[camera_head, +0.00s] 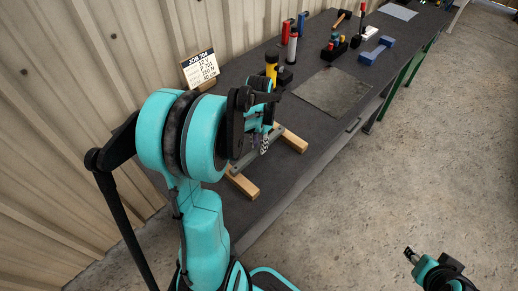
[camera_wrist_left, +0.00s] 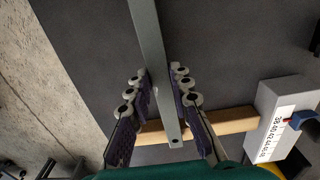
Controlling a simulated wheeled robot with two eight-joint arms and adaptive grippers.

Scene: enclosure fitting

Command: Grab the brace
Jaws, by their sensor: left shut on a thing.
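The brace is a flat grey metal bar with a hole at its near end. In the left wrist view the brace (camera_wrist_left: 150,40) runs lengthwise between the two finger rows of my left gripper (camera_wrist_left: 161,88), which is shut on it. In the head view the brace (camera_head: 243,164) shows partly beneath my left gripper (camera_head: 263,142), by two wooden blocks (camera_head: 242,182) (camera_head: 292,139); my wrist hides some of it. I cannot tell whether it still touches the blocks. My right gripper (camera_head: 410,253) is at the lower right, away from the bench; its jaws are too small to read.
The dark bench (camera_head: 300,168) runs along a corrugated wall. A job card (camera_head: 199,70) stands at the wall side. Concrete floor is open at right.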

